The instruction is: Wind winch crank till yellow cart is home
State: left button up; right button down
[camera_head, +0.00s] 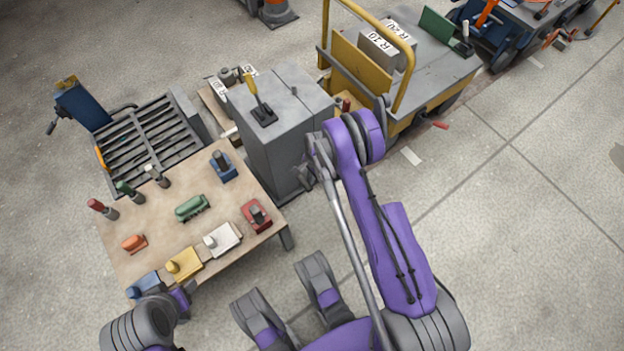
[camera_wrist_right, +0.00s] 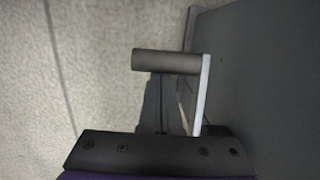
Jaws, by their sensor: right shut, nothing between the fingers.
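The grey winch housing (camera_head: 290,110) stands at the middle of the head view, with a yellow lever on top. In the right wrist view the winch crank has a dark cylindrical handle (camera_wrist_right: 165,62) and a pale flat arm (camera_wrist_right: 202,95) beside the dark housing side. My right gripper (camera_head: 308,178) is at the housing's right side, shut and empty. In the wrist view its dark fingers (camera_wrist_right: 152,105) lie close to the crank handle; I cannot tell whether they touch. The yellow cart (camera_head: 425,68) stands behind and right of the housing. My left gripper is not visible.
A work table (camera_head: 160,225) left of the housing holds several coloured blocks and handled tools. A slatted grey rack (camera_head: 150,135) stands behind it. A blue cart (camera_head: 505,50) is at the upper right. The concrete floor at right is mostly clear.

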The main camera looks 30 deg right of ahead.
jog(key=shift+a+f, duration=0.1)
jog(key=shift+a, duration=0.05)
jog(key=d+r+p, duration=0.2)
jog(key=d+r, duration=0.4)
jog(key=a+f+y+b, duration=0.2)
jog(key=a+f, duration=0.1)
jog(key=f, duration=0.8)
jog(key=shift+h, duration=0.3)
jog(key=shift+a+r+b, duration=0.2)
jog(key=shift+a+r, duration=0.45)
jog(key=shift+r, duration=0.35)
jog(key=shift+a+r+b, duration=0.2)
jog(key=shift+a+r, duration=0.4)
jog(key=shift+r, duration=0.4)
